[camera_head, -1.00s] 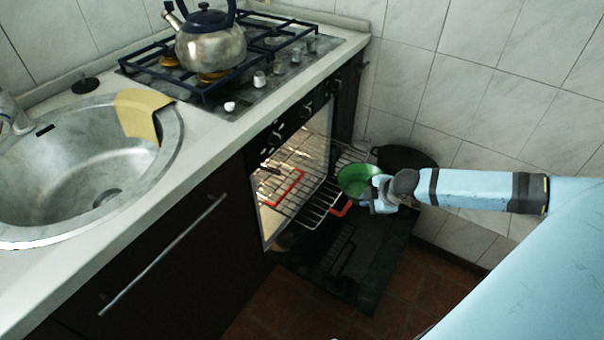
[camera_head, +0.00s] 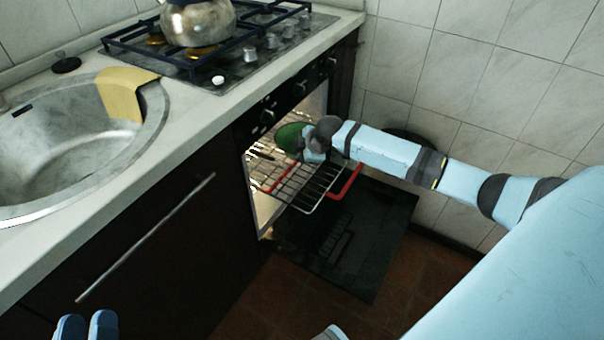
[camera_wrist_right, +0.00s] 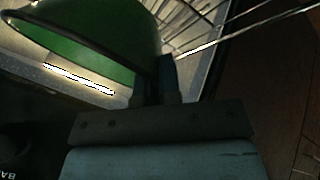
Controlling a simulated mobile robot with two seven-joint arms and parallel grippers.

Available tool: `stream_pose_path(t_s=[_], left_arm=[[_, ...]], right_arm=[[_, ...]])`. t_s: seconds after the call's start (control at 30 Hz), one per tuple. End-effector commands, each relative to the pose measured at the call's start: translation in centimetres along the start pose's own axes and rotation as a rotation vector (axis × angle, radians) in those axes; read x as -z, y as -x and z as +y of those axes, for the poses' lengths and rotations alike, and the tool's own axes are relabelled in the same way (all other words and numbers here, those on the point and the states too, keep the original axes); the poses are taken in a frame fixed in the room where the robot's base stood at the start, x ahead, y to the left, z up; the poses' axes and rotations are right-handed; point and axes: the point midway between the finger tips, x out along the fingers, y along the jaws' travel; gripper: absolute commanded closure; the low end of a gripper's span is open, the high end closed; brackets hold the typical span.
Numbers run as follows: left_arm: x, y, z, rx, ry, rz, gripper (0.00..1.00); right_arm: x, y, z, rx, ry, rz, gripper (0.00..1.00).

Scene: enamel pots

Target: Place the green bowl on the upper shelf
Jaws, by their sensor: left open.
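The green bowl (camera_head: 289,137) is at the oven's mouth, partly hidden behind my right gripper (camera_head: 303,150). In the right wrist view the bowl (camera_wrist_right: 95,40) is tilted, and the right gripper's fingers (camera_wrist_right: 160,82) are closed on its rim. A wire oven shelf (camera_head: 300,188) with red edging sticks out of the open oven, below the bowl. I cannot tell whether the bowl touches any shelf, or clearly separate an upper shelf from a lower one. My left gripper (camera_head: 85,328) is open and empty at the bottom left edge.
The oven door (camera_head: 375,230) is folded down over the tiled floor. A dark pot (camera_head: 408,138) stands by the wall, partly hidden behind my right arm. The counter with sink (camera_head: 70,140), hob and kettle (camera_head: 198,22) lies above and left.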

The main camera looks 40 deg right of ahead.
Motion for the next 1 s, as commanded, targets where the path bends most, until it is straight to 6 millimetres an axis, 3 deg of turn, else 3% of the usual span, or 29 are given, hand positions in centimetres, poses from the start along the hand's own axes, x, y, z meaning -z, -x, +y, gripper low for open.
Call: stream_pose_path(t_s=[0.03, 0.23, 0.47, 0.9, 1.0], left_arm=[[-0.2, 0.0, 0.1, -0.008, 0.003, 0.013, 0.57], [-0.8, 0.0, 0.1, -0.013, 0.009, -0.008, 0.57], [-3.5, 0.2, -0.4, -0.018, 0.012, -0.09, 0.57], [-3.8, 0.2, -0.4, -0.02, 0.014, -0.118, 0.57], [-3.9, 0.2, -0.4, -0.02, 0.014, -0.117, 0.57]], right_arm=[[-0.7, -1.1, -0.8, 0.005, -0.002, -0.005, 1.0], [-1.2, -2.2, -1.4, 0.004, -0.001, -0.004, 1.0], [-2.4, -5.2, -3.0, 0.003, -0.001, -0.003, 1.0], [-2.3, -5.4, -2.9, 0.003, 0.0, -0.004, 1.0], [-2.4, -5.5, -2.9, 0.004, 0.0, -0.005, 0.77]])
